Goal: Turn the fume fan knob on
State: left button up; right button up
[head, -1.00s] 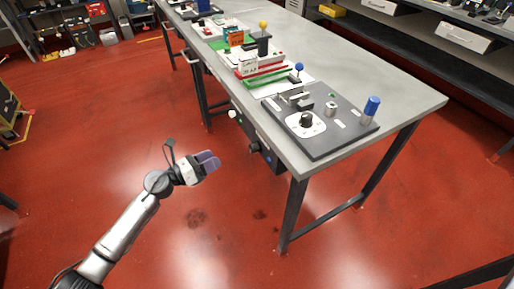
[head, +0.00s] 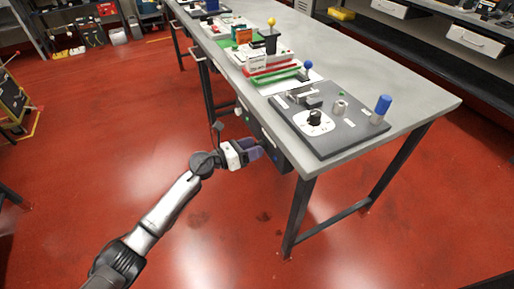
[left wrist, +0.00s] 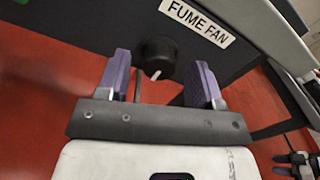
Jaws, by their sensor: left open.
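The fume fan knob (left wrist: 158,57) is a round black knob with a white pointer mark, on a dark panel under a white "FUME FAN" label (left wrist: 197,20). In the left wrist view it sits ahead of and between the two purple fingers of my left gripper (left wrist: 160,82). The fingers are open, and I cannot tell whether they touch the knob. In the head view my left gripper (head: 262,150) is at the dark panel (head: 268,138) under the table's front edge and hides the knob.
The grey table (head: 400,95) stands above the panel. A table leg (head: 298,215) stands right of my gripper. The red floor in front is clear.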

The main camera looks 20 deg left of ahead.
pick_arm(q)
jog(key=shift+x, duration=0.95)
jog(key=c, duration=0.9)
jog(key=shift+r+n+p, duration=0.15)
jog(key=shift+n+p, duration=0.45)
jog(key=shift+p, duration=0.05)
jog(key=n+p, duration=0.2)
jog(key=shift+r+p, duration=0.1)
jog(key=shift+p, duration=0.2)
jog(key=n+p, duration=0.3)
jog(key=n, duration=0.2)
jog(key=shift+w+a+p, duration=0.1)
jog(key=shift+p, duration=0.3)
jog(key=n+p, duration=0.1)
jog(key=n, duration=0.1)
jog(key=n+p, duration=0.2)
jog(key=n, duration=0.1)
jog(key=shift+f+p, duration=0.25)
jog(key=shift+p, duration=0.05)
jog(key=n+p, duration=0.2)
jog(key=n, duration=0.2)
jog(key=shift+f, duration=0.2)
jog(key=shift+n, duration=0.5)
